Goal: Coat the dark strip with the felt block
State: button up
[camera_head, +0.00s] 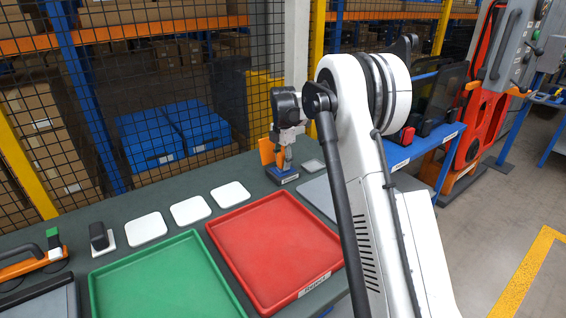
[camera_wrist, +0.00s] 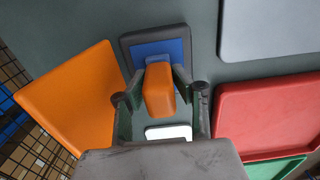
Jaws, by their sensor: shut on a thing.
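My gripper (camera_head: 285,162) points down at the far end of the dark green bench. In the wrist view its fingers (camera_wrist: 159,84) are shut on an orange block (camera_wrist: 159,92), which may be the felt block. A blue stand with a dark rim (camera_wrist: 160,47) lies below and beyond the block; it also shows under the gripper in the head view (camera_head: 282,175). I cannot tell whether the block touches it. The block's underside is hidden. I cannot pick out the dark strip with certainty in either view.
An orange panel (camera_wrist: 70,95) stands close to the gripper. A red tray (camera_head: 275,245), a green tray (camera_head: 160,285), several white pads (camera_head: 190,210) and a black block (camera_head: 99,236) on a white base occupy the bench. A grey plate (camera_wrist: 268,30) lies nearby. Mesh fencing borders the back.

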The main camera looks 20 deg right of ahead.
aim_at(283, 153)
jog(key=shift+r+p, duration=1.55)
jog(key=shift+r, duration=1.95)
jog(key=s+a+f+m, duration=0.1)
jog(key=s+a+m, duration=0.1)
jog(key=s+m, duration=0.8)
jog(key=s+a+f+m, duration=0.1)
jog(key=s+a+m, duration=0.1)
jog(key=s+m, duration=0.9)
jog(key=shift+s+a+f, duration=0.15)
jog(key=shift+s+f, duration=0.2)
jog(key=shift+s, duration=0.25)
